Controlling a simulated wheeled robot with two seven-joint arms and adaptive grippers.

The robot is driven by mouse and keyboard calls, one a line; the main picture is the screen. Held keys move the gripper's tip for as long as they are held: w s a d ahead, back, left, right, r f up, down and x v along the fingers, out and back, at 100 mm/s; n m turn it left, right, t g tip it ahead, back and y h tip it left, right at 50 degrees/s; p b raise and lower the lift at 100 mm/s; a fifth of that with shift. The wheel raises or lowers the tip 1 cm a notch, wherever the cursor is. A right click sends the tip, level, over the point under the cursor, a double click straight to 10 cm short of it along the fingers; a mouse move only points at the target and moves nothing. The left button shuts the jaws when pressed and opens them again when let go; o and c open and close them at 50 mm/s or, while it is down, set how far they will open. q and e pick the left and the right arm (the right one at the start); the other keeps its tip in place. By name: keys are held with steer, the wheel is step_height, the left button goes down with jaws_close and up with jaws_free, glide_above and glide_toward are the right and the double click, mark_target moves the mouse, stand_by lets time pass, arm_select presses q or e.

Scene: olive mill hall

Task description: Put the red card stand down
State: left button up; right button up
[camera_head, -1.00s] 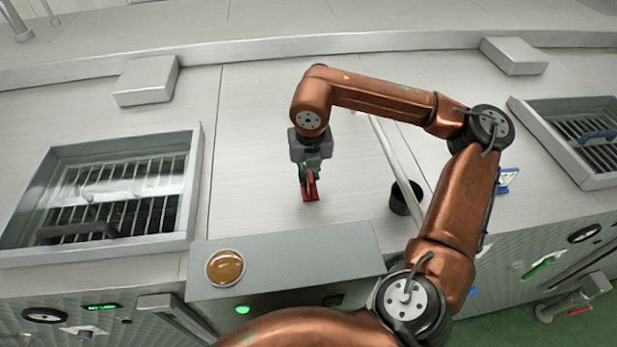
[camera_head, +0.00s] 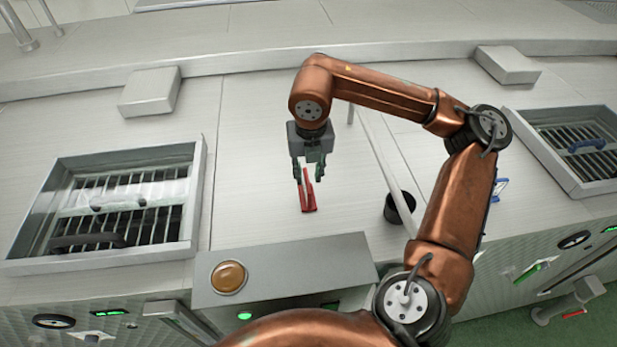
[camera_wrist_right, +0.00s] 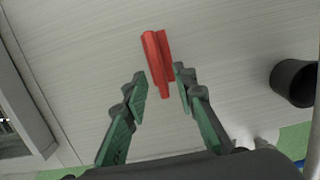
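The red card stand (camera_head: 307,196) is on the pale deck, below my right gripper in the head view. My left gripper is not in view.
A black cup (camera_head: 399,207) stands on the deck to the right of the stand, also in the wrist view (camera_wrist_right: 294,82). A grated hatch (camera_head: 200,190) is at left, another (camera_head: 545,140) at right. A grey box (camera_head: 330,262) with an amber button is in front.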

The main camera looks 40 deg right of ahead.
steer(key=r, duration=0.1)
steer(key=r+p, duration=0.1)
steer(key=r, duration=0.2)
steer(key=shift+s+a+p, duration=0.15)
steer(key=shift+s+p, duration=0.1)
steer(key=shift+p, duration=0.1)
steer(key=shift+r, duration=0.3)
